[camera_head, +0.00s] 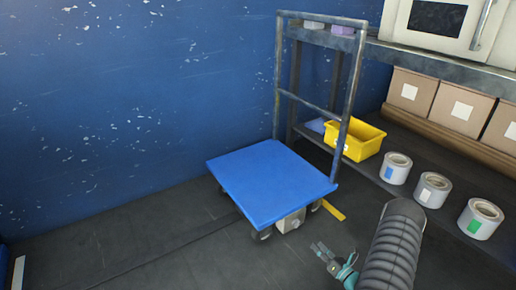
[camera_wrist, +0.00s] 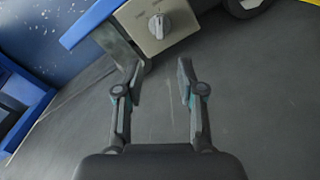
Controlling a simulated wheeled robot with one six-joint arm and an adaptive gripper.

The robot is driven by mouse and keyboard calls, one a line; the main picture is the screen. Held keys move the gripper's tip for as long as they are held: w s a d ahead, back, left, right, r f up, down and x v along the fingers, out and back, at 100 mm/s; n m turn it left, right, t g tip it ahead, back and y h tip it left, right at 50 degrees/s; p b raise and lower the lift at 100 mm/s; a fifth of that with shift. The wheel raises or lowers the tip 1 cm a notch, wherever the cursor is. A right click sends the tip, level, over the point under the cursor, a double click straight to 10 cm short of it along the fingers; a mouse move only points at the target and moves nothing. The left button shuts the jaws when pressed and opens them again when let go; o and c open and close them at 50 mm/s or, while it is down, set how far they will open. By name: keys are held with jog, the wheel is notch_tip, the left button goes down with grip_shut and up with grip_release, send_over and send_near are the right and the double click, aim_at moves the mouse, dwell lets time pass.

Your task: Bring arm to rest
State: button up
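My gripper (camera_head: 323,252) is low over the dark floor in the head view, just in front of the blue cart's near edge. My arm, in a grey ribbed sleeve, comes in from the lower right. In the wrist view my gripper (camera_wrist: 160,85) has its two fingers spread apart, with only dark floor between them. It holds nothing. A grey box with a knob (camera_wrist: 158,28) lies beyond the fingertips in the wrist view; it is fixed under the cart edge in the head view (camera_head: 291,220).
The blue cart (camera_head: 270,182) stands by the blue wall. At right, a shelf holds a yellow bin (camera_head: 354,141), several cartons (camera_head: 461,107) and white rolls (camera_head: 432,190). A white machine (camera_head: 440,22) sits above.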

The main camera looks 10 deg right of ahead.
jog(key=s+a+n+g+y, duration=0.1)
jog(key=a, duration=0.1)
jog(key=s+a+f+n+g+y, duration=0.1)
jog(key=s+a+n+g, duration=0.1)
jog(key=a, duration=0.1)
jog(key=s+a+f+n+g+y, duration=0.1)
jog(key=s+a+n+y, duration=0.1)
jog(key=shift+s+a+f+g, duration=0.1)
jog(key=shift+a+f+g, duration=0.05)
jog(key=shift+a+g, duration=0.2)
jog(key=s+a+r+n+g+h+p, duration=0.2)
jog(key=s+a+r+n, duration=0.3)
jog(key=r+n, duration=0.6)
jog(key=s+a+r+n+g+h+p, duration=0.2)
jog(key=s+r+n, duration=0.7)
jog(key=r, duration=2)
jog(key=s+a+r+n+g+h+p, duration=0.2)
jog(key=s+a+r+n+h+p, duration=0.4)
jog(key=r, duration=1.3)
jog(key=a+n, duration=0.3)
jog(key=n, duration=0.4)
jog(key=shift+s+r+g+p, duration=0.35)
jog(key=shift+s+r, duration=0.05)
